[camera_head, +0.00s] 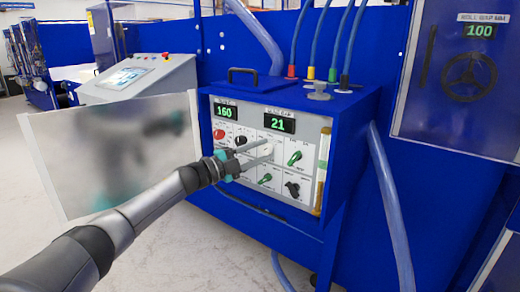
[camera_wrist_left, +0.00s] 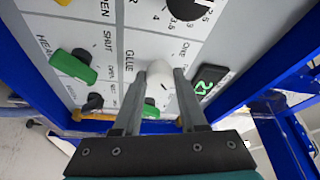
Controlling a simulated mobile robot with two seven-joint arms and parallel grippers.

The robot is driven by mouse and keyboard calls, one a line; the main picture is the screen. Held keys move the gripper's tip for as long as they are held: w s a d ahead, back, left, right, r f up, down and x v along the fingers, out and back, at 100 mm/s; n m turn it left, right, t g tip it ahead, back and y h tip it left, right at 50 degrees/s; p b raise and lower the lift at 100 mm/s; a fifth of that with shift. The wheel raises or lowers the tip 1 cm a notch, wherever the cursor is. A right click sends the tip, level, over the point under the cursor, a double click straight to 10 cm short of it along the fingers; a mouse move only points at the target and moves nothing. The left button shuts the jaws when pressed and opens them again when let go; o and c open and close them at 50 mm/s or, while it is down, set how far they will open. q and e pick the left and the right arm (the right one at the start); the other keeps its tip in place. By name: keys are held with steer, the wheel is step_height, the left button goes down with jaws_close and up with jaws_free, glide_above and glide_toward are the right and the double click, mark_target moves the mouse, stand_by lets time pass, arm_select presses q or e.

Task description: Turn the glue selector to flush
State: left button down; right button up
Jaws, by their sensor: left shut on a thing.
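The glue selector is a white knob (camera_head: 266,149) in the middle of the control panel (camera_head: 311,141), below the green display reading 21. It also shows in the left wrist view as a white round knob (camera_wrist_left: 159,72) beside the printed word GLUE. My left gripper (camera_head: 271,149) reaches it from the left, and its two grey fingers lie on either side of the knob, shut on it. In the left wrist view the fingers of this gripper (camera_wrist_left: 161,84) partly hide the knob, so its pointer direction cannot be read. My right gripper is not in view.
Close by on the panel are green switches (camera_head: 294,158), a red knob (camera_head: 219,134) and black knobs (camera_head: 292,189). A clear tube gauge (camera_head: 322,165) stands at the panel's right edge. An open metal door (camera_head: 110,150) stands left of the blue cabinet (camera_head: 345,125). Hoses run above and right.

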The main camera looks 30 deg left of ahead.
arm_select(q)
steer(key=shift+m+g+p, duration=0.4)
steer(key=shift+m, duration=0.6)
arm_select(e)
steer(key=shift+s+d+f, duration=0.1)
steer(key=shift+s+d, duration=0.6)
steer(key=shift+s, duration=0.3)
arm_select(q)
steer(key=shift+c, duration=2.2)
jaws_free()
steer(key=shift+s, duration=0.1)
